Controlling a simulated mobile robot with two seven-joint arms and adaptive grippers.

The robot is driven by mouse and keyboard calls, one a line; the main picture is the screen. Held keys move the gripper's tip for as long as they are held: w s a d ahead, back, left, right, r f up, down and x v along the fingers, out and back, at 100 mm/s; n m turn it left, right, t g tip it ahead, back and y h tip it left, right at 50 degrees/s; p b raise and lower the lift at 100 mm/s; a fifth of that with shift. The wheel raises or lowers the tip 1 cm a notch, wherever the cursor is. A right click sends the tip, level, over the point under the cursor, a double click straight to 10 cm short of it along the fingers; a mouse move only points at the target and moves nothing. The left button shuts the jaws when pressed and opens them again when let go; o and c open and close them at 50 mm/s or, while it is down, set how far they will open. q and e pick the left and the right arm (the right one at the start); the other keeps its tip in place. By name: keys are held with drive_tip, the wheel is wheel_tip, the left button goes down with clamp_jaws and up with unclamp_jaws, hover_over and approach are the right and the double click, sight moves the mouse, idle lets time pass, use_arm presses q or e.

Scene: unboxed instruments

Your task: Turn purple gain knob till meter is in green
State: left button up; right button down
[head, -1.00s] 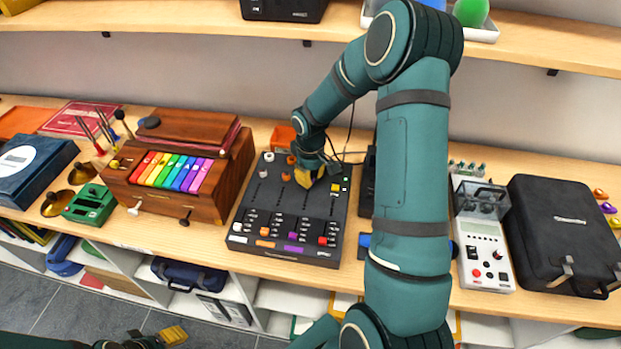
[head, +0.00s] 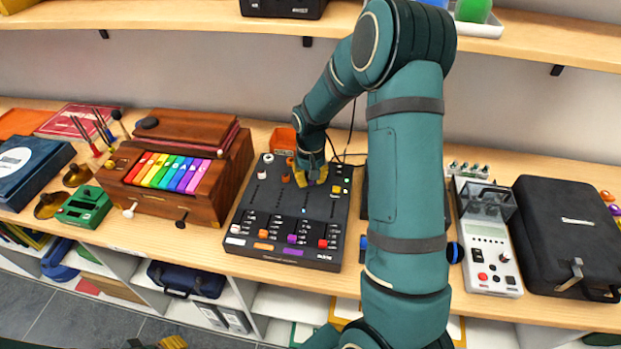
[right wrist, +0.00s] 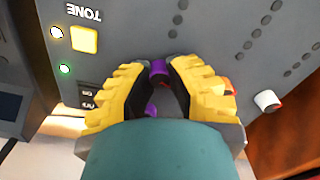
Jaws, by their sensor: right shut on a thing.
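The black mixer (head: 277,210) lies on the shelf. My right gripper (head: 311,181) reaches down onto its upper right part. In the right wrist view its yellow fingers (right wrist: 158,70) are shut on the purple gain knob (right wrist: 158,67), mostly hidden between them. A small blue light (head: 304,210) shows in the head view below the gripper. The right wrist view shows columns of dark dots on the panel, none visibly lit green. A separate green light (right wrist: 65,69) glows near the switches. Only a yellow part of my left gripper (head: 172,342) shows at the bottom edge.
White and orange knobs (head: 290,162) stand left of the gripper; a yellow TONE button (right wrist: 83,39) is close beside it. Coloured faders (head: 323,243) line the mixer's front. A wooden toy piano (head: 190,160) is left; a white device (head: 490,262) and black case (head: 566,230) are right.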

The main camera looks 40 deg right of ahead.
idle(0.4)
drive_tip(key=c, duration=0.8)
unclamp_jaws()
drive_tip(key=shift+c, duration=0.2)
wheel_tip(320, 180, up, 12)
drive_tip(key=shift+s+f, duration=0.1)
